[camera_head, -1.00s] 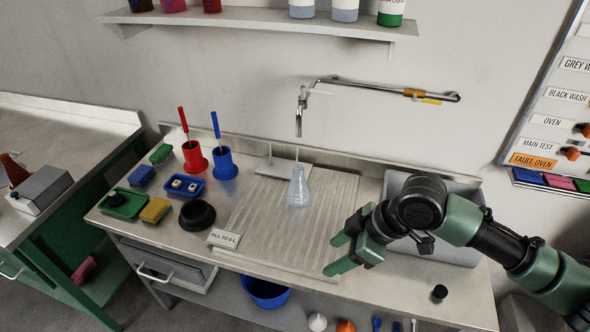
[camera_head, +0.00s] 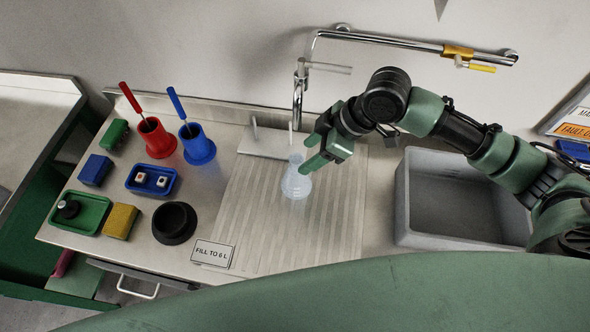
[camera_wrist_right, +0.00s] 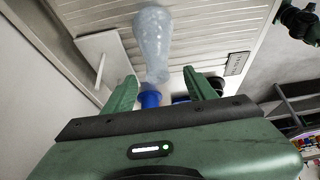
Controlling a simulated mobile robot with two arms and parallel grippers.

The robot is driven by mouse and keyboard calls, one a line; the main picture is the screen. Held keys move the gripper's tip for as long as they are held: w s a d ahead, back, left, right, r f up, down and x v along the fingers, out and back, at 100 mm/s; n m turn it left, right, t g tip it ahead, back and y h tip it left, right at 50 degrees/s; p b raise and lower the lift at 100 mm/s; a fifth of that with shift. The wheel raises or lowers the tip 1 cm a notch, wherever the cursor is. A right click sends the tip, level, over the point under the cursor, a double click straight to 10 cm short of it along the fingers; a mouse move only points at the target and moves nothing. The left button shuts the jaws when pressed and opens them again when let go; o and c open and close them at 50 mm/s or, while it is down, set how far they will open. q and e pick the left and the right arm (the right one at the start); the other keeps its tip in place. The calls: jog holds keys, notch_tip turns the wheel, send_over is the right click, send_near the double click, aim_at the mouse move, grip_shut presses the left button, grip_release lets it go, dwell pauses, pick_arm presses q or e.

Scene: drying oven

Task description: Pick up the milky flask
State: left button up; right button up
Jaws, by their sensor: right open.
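The milky flask (camera_head: 297,182) is a pale, translucent, bluish conical flask. It stands upright on the ribbed drainboard below the tap. My right gripper (camera_head: 309,153) is open, with its green fingers close to the right side of the flask's neck in the head view. In the right wrist view, the flask (camera_wrist_right: 152,42) is ahead of the open fingers (camera_wrist_right: 159,76), its neck pointing back toward the gap between them. I cannot tell whether the fingers touch it. My left gripper is out of view.
Red (camera_head: 157,140) and blue (camera_head: 197,146) holders with brushes, a black bowl (camera_head: 174,223) and a "FILL TO 6 L" sign (camera_head: 213,253) stand left. The drainboard's front is clear.

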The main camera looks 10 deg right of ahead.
aim_at(297, 160)
jog(key=x, duration=0.1)
jog(key=p+x, duration=0.1)
jog(key=x, duration=0.2)
jog(key=shift+w+a+f+p, duration=0.1)
jog(key=shift+w+a+p, duration=0.2)
jog(key=shift+w+p, duration=0.1)
jog(key=shift+w+a+f, duration=0.1)
jog(key=shift+a+f, duration=0.05)
jog(key=shift+f, duration=0.3)
grip_shut()
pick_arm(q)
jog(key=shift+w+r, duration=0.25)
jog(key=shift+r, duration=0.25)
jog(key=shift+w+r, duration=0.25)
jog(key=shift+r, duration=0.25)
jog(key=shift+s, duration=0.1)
